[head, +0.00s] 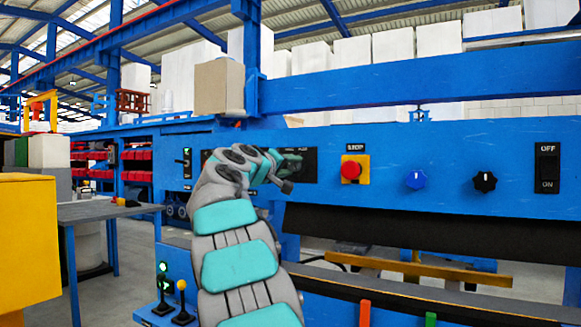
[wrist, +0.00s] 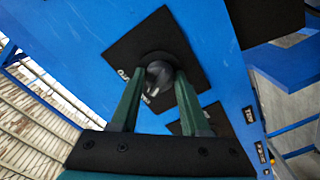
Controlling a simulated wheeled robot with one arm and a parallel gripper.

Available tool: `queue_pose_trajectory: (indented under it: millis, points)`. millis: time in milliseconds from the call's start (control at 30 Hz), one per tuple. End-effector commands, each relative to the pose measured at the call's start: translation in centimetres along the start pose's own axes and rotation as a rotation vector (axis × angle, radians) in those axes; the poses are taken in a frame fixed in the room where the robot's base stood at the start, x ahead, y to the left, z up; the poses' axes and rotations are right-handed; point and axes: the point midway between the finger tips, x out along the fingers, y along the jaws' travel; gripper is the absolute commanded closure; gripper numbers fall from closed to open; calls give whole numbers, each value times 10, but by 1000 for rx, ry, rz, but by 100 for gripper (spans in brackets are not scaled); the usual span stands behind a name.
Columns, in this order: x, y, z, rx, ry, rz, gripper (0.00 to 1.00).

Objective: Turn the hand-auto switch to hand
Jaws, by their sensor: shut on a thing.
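The hand-auto switch is a round black knob (wrist: 158,70) on a black square plate (wrist: 151,38) in the wrist view. White lettering beside the knob is partly covered, and the knob's exact pointing direction is hard to tell. My gripper (wrist: 160,80) has its two dark green fingers shut on the knob, one on each side. In the head view my arm reaches to a dark plate (head: 307,164) on the blue panel and hides the knob there.
To the right on the blue panel (head: 450,147) are a red stop button (head: 351,170), a blue knob (head: 416,180), a black knob (head: 484,182) and an off/on switch (head: 547,168). Small levers (head: 163,285) stand at lower left. A cardboard box (head: 219,87) sits above.

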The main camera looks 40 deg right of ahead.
Motion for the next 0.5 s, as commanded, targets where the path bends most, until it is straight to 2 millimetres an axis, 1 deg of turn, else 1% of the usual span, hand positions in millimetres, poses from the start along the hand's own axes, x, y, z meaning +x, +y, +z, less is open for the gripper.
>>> queue_pose_trajectory:
  millis: [33,267,300,500]
  points:
    - [0,0,-2,0,4,0,52]
    - [0,0,-1,1,2,0,26]
    - [0,0,-1,1,2,0,25]
    - [0,0,0,1,1,0,25]
